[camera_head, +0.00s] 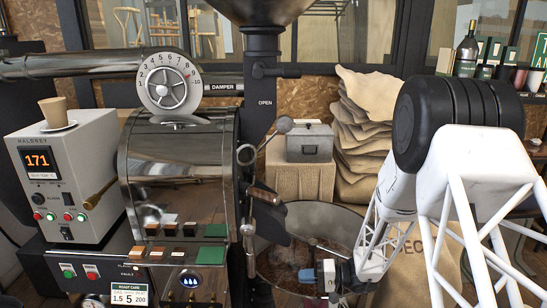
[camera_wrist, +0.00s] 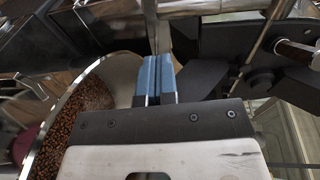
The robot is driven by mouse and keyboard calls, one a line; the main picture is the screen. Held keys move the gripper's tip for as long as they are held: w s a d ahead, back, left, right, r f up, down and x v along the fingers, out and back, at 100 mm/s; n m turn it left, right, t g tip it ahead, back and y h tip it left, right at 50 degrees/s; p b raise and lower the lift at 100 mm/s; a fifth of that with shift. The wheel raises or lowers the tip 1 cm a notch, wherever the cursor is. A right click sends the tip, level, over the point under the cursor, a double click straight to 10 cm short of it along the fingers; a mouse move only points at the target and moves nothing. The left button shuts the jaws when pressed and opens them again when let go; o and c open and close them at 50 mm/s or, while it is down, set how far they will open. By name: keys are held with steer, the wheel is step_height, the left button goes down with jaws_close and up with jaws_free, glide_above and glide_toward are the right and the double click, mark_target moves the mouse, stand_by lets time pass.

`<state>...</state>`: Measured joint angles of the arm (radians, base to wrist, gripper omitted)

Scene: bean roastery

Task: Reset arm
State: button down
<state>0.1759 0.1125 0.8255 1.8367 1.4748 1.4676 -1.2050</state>
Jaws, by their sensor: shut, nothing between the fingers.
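My white arm comes in from the right in the head view and reaches down toward the roaster. My gripper (camera_head: 322,272) is in front of the round cooling tray (camera_head: 315,220), close to the roaster's front. In the wrist view my gripper (camera_wrist: 157,62) shows two blue fingers side by side, shut with nothing between them. A metal rod stands just past the fingertips; I cannot tell whether they touch it. The cooling tray's rim (camera_wrist: 75,92) curves at the left of the wrist view, with brown beans (camera_wrist: 75,125) inside.
The roaster drum (camera_head: 180,170) and a vertical lever (camera_head: 248,215) stand left of my gripper. A control box (camera_head: 65,170) with a cup (camera_head: 54,110) is farther left. Stacked sacks (camera_head: 360,135) and a grey metal box (camera_head: 309,143) are behind. A shelf with bottles is at upper right.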

steer(key=s+r+n+g+h, duration=0.2)
steer(key=s+r+g+h, duration=0.3)
steer(key=s+r, duration=1)
steer(key=s+d+r+t+h, duration=0.2)
steer(key=s+r+h, duration=0.3)
steer(key=s+r, duration=0.3)
steer(key=s+d+r+t+h, duration=0.3)
steer(key=s+d+r+h, duration=0.2)
steer(key=s, duration=0.4)
steer(key=shift+s+r+m+t+h, duration=0.35)
steer(key=shift+r+h, duration=0.35)
steer(key=shift+r, duration=0.65)
steer(key=shift+w+d, duration=0.1)
